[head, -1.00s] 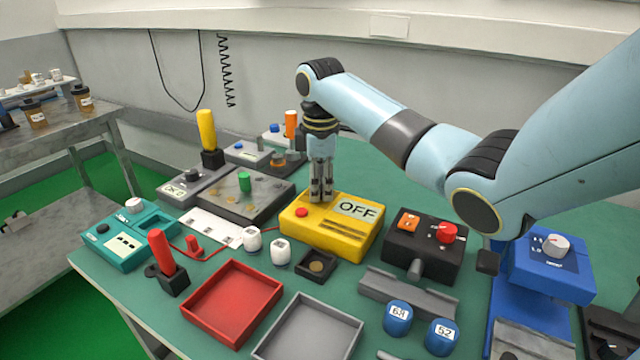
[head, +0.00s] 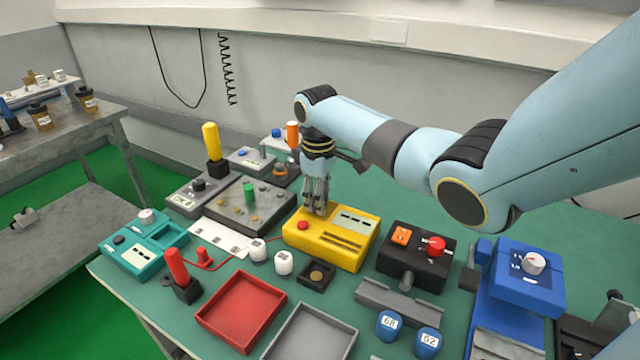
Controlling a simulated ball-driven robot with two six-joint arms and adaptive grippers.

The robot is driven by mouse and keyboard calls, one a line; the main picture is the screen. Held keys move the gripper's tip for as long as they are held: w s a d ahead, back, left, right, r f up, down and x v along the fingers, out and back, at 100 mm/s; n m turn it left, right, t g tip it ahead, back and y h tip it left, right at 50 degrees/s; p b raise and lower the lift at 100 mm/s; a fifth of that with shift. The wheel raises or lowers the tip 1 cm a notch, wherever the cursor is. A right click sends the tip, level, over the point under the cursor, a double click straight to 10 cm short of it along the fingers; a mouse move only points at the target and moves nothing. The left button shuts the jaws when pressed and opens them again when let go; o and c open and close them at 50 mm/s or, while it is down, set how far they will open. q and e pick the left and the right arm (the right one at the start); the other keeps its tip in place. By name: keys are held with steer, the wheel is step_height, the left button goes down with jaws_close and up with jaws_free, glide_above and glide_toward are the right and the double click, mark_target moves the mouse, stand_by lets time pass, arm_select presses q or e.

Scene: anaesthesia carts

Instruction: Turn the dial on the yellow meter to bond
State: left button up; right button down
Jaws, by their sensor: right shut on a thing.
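The yellow meter (head: 331,238) sits in the middle of the green table, with a red button at its left and a pale display (head: 356,222) showing dashes. My right gripper (head: 317,207) points down at the back left of the meter, its fingers shut on the dial. The fingers cover the dial, so its pointer and the marks around it cannot be read. My left gripper is not in view.
A black box (head: 416,257) with a red knob stands right of the meter, and a blue device (head: 522,277) further right. A grey panel (head: 239,206) is to the left. A red tray (head: 241,310) and a grey tray (head: 310,335) lie in front.

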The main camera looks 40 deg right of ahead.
steer(key=m+p, duration=0.2)
steer(key=shift+r+m, duration=0.2)
steer(key=shift+m, duration=0.2)
steer(key=shift+a+f+m+p, duration=0.1)
steer(key=shift+m+p, duration=0.75)
steer(key=shift+m, duration=0.65)
steer(key=c, duration=1)
jaws_free()
steer(key=r, duration=1.2)
steer(key=shift+w+a, duration=0.1)
steer(key=shift+a, duration=0.15)
steer(key=shift+f, duration=0.15)
